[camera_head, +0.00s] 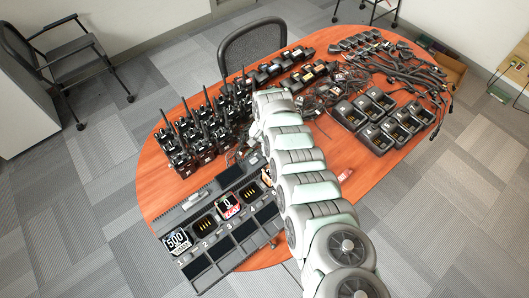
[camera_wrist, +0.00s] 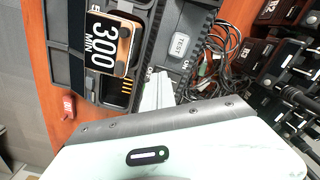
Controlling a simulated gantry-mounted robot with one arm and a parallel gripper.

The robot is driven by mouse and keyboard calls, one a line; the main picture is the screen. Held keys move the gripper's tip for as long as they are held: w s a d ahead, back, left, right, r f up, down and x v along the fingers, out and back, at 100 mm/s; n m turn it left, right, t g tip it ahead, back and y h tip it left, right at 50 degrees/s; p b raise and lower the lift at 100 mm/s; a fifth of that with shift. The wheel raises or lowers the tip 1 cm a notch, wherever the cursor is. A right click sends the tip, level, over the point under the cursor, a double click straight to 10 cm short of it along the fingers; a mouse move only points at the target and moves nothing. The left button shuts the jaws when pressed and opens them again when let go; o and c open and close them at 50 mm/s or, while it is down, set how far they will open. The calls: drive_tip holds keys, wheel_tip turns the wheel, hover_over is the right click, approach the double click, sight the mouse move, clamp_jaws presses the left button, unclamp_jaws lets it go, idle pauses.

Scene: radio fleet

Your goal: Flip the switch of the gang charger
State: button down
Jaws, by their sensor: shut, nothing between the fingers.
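The gang charger (camera_head: 211,276) is a long dark unit with numbered bays at the near left of the wooden table, partly hidden by my arm in the head view. In the wrist view its dark body (camera_wrist: 137,68) shows close up, with a battery pack (camera_wrist: 103,47) marked 300 MIN lying in a bay. A grey labelled button or plate (camera_wrist: 182,45) is on the strip beside that bay; I cannot tell whether it is the switch. My gripper (camera_wrist: 157,82) is shut and empty, its fingertips over the charger strip near this plate. The head view hides the fingertips behind my arm.
Several upright radios (camera_head: 185,140) stand close behind the charger. Tangled black cables (camera_wrist: 220,45) lie beside it. Several desk chargers (camera_head: 376,120) stand at the right. A small red object (camera_head: 345,174) lies right of my arm, with bare table around it.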

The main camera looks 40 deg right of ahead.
wheel_tip(320, 180, up, 7)
drive_tip(key=p, duration=0.7)
drive_tip(key=shift+p, duration=0.3)
idle(0.3)
